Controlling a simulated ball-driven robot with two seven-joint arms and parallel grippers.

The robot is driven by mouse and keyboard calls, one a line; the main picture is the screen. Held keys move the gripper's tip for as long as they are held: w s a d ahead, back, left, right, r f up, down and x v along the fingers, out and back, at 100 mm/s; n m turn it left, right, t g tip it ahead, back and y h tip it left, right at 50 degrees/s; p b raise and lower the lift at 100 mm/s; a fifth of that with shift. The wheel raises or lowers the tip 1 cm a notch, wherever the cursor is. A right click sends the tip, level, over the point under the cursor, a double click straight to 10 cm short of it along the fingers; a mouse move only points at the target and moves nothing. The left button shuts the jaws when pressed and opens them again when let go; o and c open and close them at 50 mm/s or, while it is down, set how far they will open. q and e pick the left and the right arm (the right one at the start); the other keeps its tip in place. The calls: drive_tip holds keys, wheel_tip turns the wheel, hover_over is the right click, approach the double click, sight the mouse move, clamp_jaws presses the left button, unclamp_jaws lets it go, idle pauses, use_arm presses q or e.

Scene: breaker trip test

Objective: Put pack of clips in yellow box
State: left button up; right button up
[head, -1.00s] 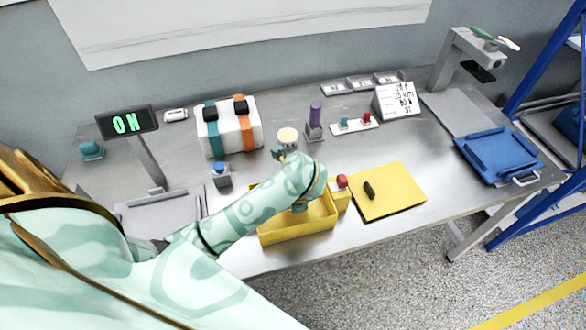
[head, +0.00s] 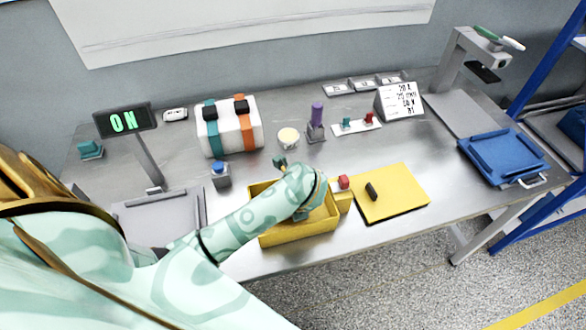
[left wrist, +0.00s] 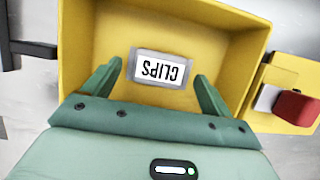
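The yellow box (head: 290,236) stands at the front edge of the table. In the left wrist view the pack of clips (left wrist: 160,68), grey with a white CLIPS label, appears to lie on the floor of the yellow box (left wrist: 215,28). My left gripper (left wrist: 157,82) is open, with its two teal fingers apart on either side of the pack's near end and not touching it. In the head view my left wrist hides the fingers and the pack. My right gripper is not in view.
A yellow block with a red button (head: 343,182) adjoins the box's right side. A yellow mat (head: 400,190) with a small black object (head: 371,191) lies further right. A blue-topped button (head: 220,173) stands left of the box. A blue tray (head: 500,155) sits far right.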

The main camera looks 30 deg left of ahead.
use_arm(q)
drive_tip(key=shift+r+p, duration=0.3)
drive_tip(key=shift+r, duration=0.1)
drive_tip(key=p+v, duration=0.6)
drive_tip(key=v, duration=0.6)
drive_tip(key=shift+r, duration=0.25)
drive_tip(key=shift+w, duration=0.1)
